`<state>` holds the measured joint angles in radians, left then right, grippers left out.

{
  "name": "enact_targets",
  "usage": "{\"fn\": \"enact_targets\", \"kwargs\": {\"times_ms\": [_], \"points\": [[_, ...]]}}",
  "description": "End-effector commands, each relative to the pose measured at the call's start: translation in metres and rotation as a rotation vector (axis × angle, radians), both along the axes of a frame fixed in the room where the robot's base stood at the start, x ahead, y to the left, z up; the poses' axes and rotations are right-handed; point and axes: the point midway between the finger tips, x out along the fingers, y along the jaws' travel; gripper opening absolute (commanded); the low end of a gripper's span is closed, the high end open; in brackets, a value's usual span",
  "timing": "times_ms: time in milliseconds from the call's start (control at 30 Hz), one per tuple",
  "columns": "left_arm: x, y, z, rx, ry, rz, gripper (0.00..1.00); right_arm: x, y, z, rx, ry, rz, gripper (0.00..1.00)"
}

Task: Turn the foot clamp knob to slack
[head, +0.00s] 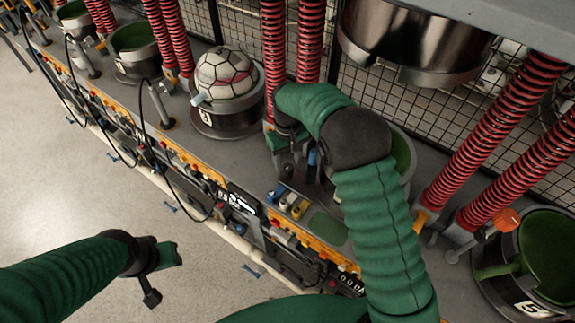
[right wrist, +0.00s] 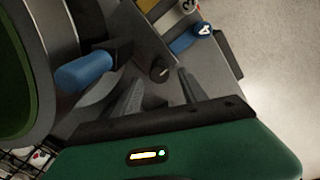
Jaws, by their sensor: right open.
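A small dark round knob (right wrist: 159,70) with a pale mark sits on the grey bench plate in the right wrist view. My right gripper (right wrist: 157,78) is open, with one finger on either side of the knob. I cannot tell whether the fingers touch it. In the head view my right gripper (head: 289,172) is low over the bench beside the mould, and its arm hides much of that station. My left gripper (head: 160,276) hangs over the floor at the lower left, away from the bench; its jaw opening is unclear.
A blue handle (right wrist: 85,70) stands close to the knob, beside the green-lined mould (right wrist: 12,75). A blue tag marked 4 (right wrist: 202,30) is near the plate's edge. A ball (head: 224,73) sits in mould 3. Red springs (head: 273,50) rise behind; the floor (head: 70,185) is open.

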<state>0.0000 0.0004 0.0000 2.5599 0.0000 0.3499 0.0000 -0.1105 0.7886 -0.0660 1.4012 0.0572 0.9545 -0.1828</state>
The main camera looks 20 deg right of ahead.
Motion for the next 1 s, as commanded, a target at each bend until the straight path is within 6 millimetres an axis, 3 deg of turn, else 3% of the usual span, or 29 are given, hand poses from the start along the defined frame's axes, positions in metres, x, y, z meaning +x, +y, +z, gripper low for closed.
{"fn": "enact_targets", "kwargs": {"times_ms": [200,533,900,1000], "points": [[0.0,0.0,0.008,0.0,0.0,0.0,0.36,-0.003,0.0,-0.034,0.0,0.0,0.001,0.5],[0.0,0.0,0.008,0.0,0.0,0.0,0.36,-0.001,0.0,-0.042,0.0,-0.002,0.0,0.5],[0.0,0.0,0.008,0.0,0.0,0.0,0.36,-0.002,0.0,-0.04,-0.001,-0.002,0.0,0.02],[0.0,0.0,0.008,0.0,0.0,0.0,0.36,-0.002,0.0,-0.04,-0.001,-0.002,0.0,0.0]]}}
